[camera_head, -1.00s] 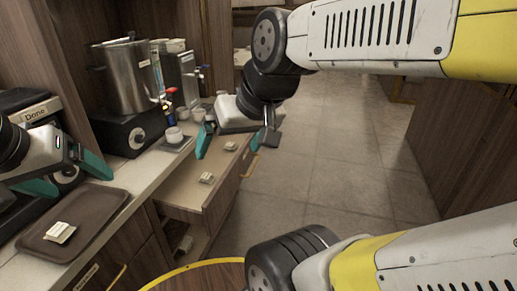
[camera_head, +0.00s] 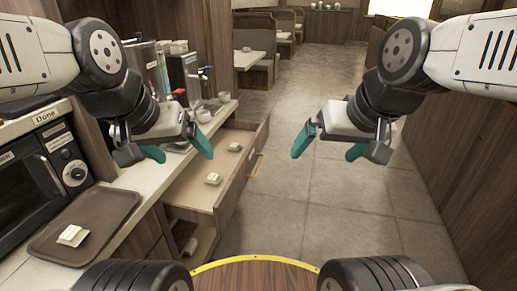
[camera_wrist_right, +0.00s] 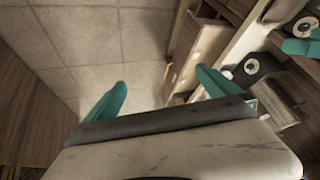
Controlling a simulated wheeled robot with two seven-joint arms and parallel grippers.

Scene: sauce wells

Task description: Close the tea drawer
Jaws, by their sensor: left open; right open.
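The tea drawer (camera_head: 196,184) is pulled out from the counter, with its front panel (camera_head: 238,172) and yellow handle (camera_head: 257,165) facing the aisle. Two small pale packets, one nearer (camera_head: 213,179) and one farther (camera_head: 235,147), lie inside it. My left gripper (camera_head: 178,150) is open and empty, above the counter edge and the drawer's left side in the picture. My right gripper (camera_head: 322,150) is open and empty over the aisle, right of the drawer front and apart from it. Its spread teal fingers (camera_wrist_right: 160,92) show in the right wrist view.
A brown tray (camera_head: 112,207) with a pale packet (camera_head: 73,235) lies on the near counter beside a black microwave (camera_head: 30,190). Cups (camera_head: 204,115) and dispensers stand farther back. An open lower compartment (camera_head: 190,240) shows below the drawer. The tiled aisle (camera_head: 300,215) is clear.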

